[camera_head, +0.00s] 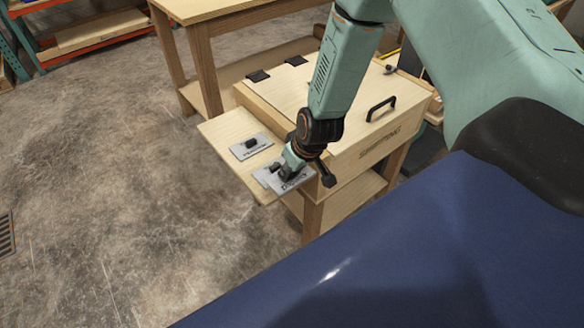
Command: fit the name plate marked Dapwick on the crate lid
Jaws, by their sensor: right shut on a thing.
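My right gripper (291,169) comes down over the wooden side shelf and is shut on a grey name plate (295,184). Its lettering is partly hidden and too small to read surely. I cannot tell whether this plate touches the shelf. Another grey plate (262,177) shows partly behind it. A third grey plate (245,152) with a black knob lies on the shelf farther back, its lettering too small to read. The crate lid (285,88) is pale wood, closed, and partly hidden by my right arm. My left gripper is out of view.
The side shelf (222,132) juts out left of the crate, whose front (350,160) reads SHIPPING. A black handle (381,108) and hinges (258,76) stand up from the lid. A wooden table (205,15) stands behind. Open floor lies to the left.

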